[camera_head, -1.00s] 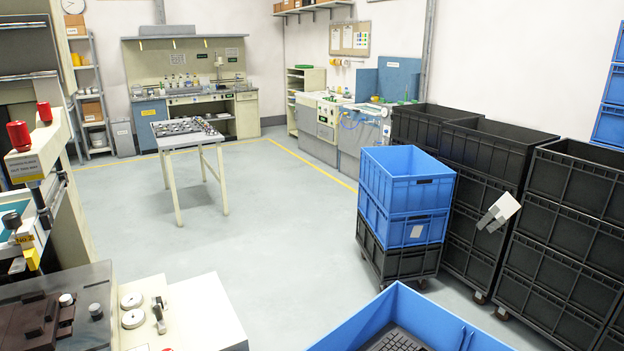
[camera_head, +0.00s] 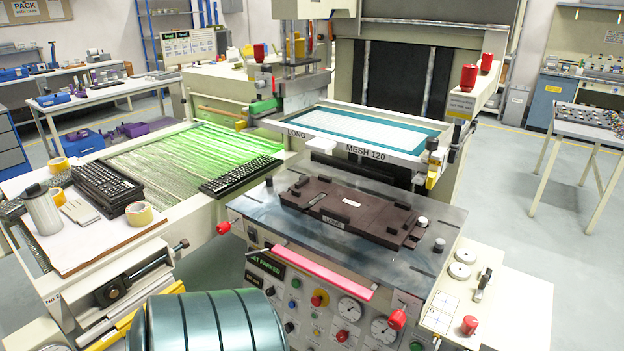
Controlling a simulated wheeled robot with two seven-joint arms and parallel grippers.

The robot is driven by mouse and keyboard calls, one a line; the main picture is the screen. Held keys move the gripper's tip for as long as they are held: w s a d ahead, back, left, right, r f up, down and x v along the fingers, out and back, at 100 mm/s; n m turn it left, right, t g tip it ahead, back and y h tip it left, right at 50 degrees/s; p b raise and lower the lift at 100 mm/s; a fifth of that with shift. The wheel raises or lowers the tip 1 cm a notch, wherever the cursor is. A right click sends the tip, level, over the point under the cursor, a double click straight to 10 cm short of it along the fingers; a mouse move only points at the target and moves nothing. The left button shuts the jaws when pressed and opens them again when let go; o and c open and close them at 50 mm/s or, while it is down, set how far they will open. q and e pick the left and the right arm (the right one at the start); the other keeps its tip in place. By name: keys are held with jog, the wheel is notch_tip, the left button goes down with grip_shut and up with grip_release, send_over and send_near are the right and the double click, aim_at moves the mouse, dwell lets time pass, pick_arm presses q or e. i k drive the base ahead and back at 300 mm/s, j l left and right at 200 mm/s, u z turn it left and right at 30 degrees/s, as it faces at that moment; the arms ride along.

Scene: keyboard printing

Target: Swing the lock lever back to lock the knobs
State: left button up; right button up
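Two round pale knobs, a far one (camera_head: 464,256) and a near one (camera_head: 459,271), sit on the cream side shelf right of the printing machine's plate. A small metal lever (camera_head: 483,284) stands just right of them, tilted, apart from the knobs. I cannot tell from this distance whether it is in its locked position. Two small white marked cards (camera_head: 441,311) lie nearer the front of the shelf. Neither of my grippers is in view, and nothing is seen touching the lever or the knobs.
A brown keyboard fixture (camera_head: 350,212) marked LONG is on the machine's plate. A screen frame (camera_head: 365,133) hangs behind it. A red knob (camera_head: 470,325) is at the shelf's front. Black keyboards (camera_head: 108,188) lie at left. Floor right of the shelf is clear.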

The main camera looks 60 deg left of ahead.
aim_at(256, 252)
jog(key=j+u, duration=0.15)
jog(key=u, duration=0.35)
jog(key=j+u, duration=0.1)
jog(key=u, duration=0.4)
jog(key=i+j+u, duration=0.1)
jog(key=u, duration=0.4)
jog(key=j+u, duration=0.1)
jog(key=u, duration=0.4)
jog(key=i+l, duration=0.05)
